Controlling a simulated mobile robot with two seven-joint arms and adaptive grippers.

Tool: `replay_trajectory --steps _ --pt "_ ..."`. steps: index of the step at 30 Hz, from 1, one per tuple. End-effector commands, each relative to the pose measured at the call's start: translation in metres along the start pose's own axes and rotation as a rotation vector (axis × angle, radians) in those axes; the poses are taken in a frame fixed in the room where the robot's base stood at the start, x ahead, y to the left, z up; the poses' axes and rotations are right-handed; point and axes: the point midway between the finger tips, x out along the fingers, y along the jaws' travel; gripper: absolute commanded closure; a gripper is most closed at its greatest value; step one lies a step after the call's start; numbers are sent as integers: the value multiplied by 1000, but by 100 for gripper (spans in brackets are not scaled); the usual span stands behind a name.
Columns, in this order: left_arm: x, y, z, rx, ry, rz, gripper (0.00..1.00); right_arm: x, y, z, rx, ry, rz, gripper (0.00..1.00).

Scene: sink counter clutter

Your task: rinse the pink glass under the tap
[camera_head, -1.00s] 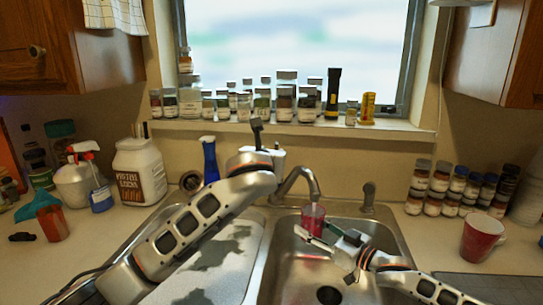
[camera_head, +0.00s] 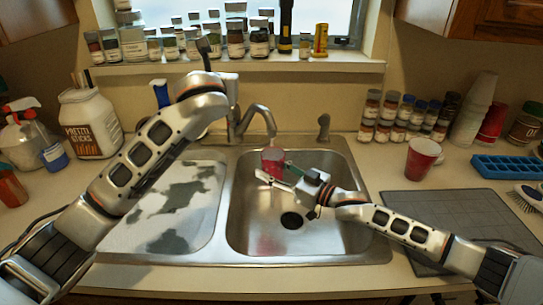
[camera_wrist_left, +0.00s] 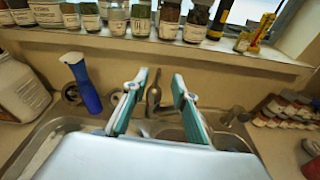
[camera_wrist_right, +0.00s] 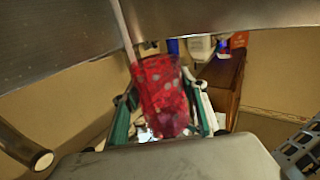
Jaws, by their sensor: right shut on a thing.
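The pink glass (camera_head: 272,160) is held beneath the spout of the tap (camera_head: 262,112), over the right basin of the sink. My right gripper (camera_head: 277,174) is shut on it; the right wrist view shows the speckled red-pink glass (camera_wrist_right: 163,95) between its two fingers. A thin pale streak like running water (camera_wrist_right: 125,38) meets the glass rim there. My left gripper (camera_wrist_left: 160,82) is open and empty in its wrist view, pointing toward the tap and back wall. In the head view, the left forearm hides part of the area behind the sink.
A red cup (camera_head: 422,158), a dark mat (camera_head: 450,215) and a blue tray (camera_head: 510,168) are on the right counter. Jars (camera_head: 235,42) line the windowsill. A blue bottle (camera_wrist_left: 82,82) stands behind the sink.

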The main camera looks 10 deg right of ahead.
Motion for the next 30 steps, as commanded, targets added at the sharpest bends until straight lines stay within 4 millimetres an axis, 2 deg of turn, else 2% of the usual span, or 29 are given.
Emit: replay_trajectory --steps 1,6,17,20,23,26,30 --pt "-1 1 7 0 1 0 73 -4 -5 -3 3 1 -1 83" --pt "-3 2 14 0 2 0 73 -13 -15 -2 2 1 0 83" --pt "-2 2 13 -5 3 -1 73 -14 -16 -1 -1 2 0 83" --pt "-1 0 10 -60 10 -16 73 -14 -16 -1 -1 2 0 83" --pt "2 -4 2 -207 27 -52 73 -14 -16 -1 -1 2 0 83" --pt "7 -9 -8 -451 58 -106 73 -14 -16 -1 -1 2 0 83" --pt "13 -15 -22 -878 122 -186 73 -14 -16 -1 -1 2 0 83"
